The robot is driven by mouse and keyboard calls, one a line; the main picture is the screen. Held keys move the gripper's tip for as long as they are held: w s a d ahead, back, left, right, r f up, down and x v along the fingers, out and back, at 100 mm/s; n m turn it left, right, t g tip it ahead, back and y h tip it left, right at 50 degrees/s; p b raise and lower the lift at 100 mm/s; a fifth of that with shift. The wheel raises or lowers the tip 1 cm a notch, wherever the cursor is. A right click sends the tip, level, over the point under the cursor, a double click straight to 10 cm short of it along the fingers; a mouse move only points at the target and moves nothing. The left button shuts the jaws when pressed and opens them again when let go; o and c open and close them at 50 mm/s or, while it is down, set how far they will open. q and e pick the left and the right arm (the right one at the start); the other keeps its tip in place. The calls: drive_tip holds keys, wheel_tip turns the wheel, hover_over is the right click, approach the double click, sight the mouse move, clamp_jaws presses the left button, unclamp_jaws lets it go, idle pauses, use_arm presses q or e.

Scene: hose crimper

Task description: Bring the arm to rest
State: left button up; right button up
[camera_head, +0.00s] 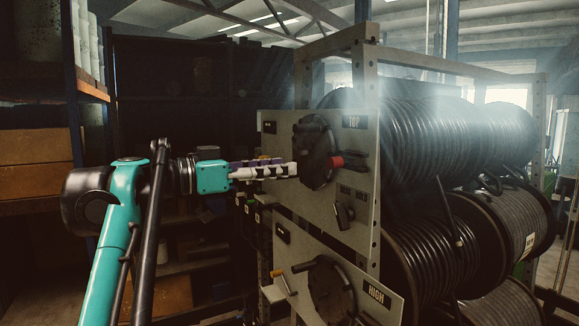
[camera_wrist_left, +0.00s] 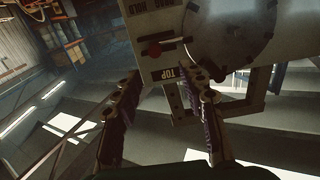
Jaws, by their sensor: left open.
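My left arm (camera_head: 118,235) comes up from the lower left in the head view and bends to the right. Its gripper (camera_head: 295,170) points right, in front of the upper grey panel marked TOP. In the left wrist view the two fingers of my left gripper (camera_wrist_left: 165,85) stand apart with nothing between them. Beyond them are the TOP label (camera_wrist_left: 168,75) and a round dial plate (camera_wrist_left: 228,38). Whether a fingertip touches the panel cannot be told. My right gripper is not in view.
The upper panel (camera_head: 283,125) carries a black round plate (camera_head: 314,150), a red knob (camera_head: 336,161) and a small lever (camera_head: 344,215). A lower panel (camera_head: 385,305) is marked HIGH. Hose reels (camera_head: 440,135) fill the rack at right. Shelves with boxes (camera_head: 35,165) stand at left.

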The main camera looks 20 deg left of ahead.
use_arm(q)
drive_tip(key=shift+a, duration=0.15)
drive_tip(key=s+d+f+n+g+y+b, duration=0.15)
drive_tip(key=d+f+b, duration=0.35)
drive_tip(key=f, duration=1)
drive_tip(key=s+d+f+n+g+y+b, duration=0.1)
drive_tip(key=s+d+f+g+b, duration=0.15)
drive_tip(key=f+b, duration=0.85)
drive_tip(key=s+d+f+n+g+y+b, duration=0.1)
drive_tip(key=d+f+n+g+y+b, duration=0.15)
drive_tip(key=f, duration=1.65)
drive_tip(key=s+f+n+y+b, duration=0.1)
drive_tip(key=f+b, duration=0.5)
drive_tip(key=f, duration=0.9)
drive_tip(key=s+f+y+b, duration=0.3)
drive_tip(key=s+f+b, duration=0.3)
drive_tip(key=f, duration=1)
drive_tip(key=s+f+n+y+b, duration=0.1)
drive_tip(key=s+f+b, duration=0.3)
drive_tip(key=f, duration=1.1)
drive_tip(key=y+b, duration=0.1)
drive_tip(key=b, duration=0.2)
drive_tip(key=shift+s+f+n, duration=0.15)
drive_tip(key=shift+f+n, duration=0.15)
drive_tip(key=shift+f, duration=0.05)
drive_tip(key=shift+a+g, duration=0.1)
drive_tip(key=shift+g, duration=0.15)
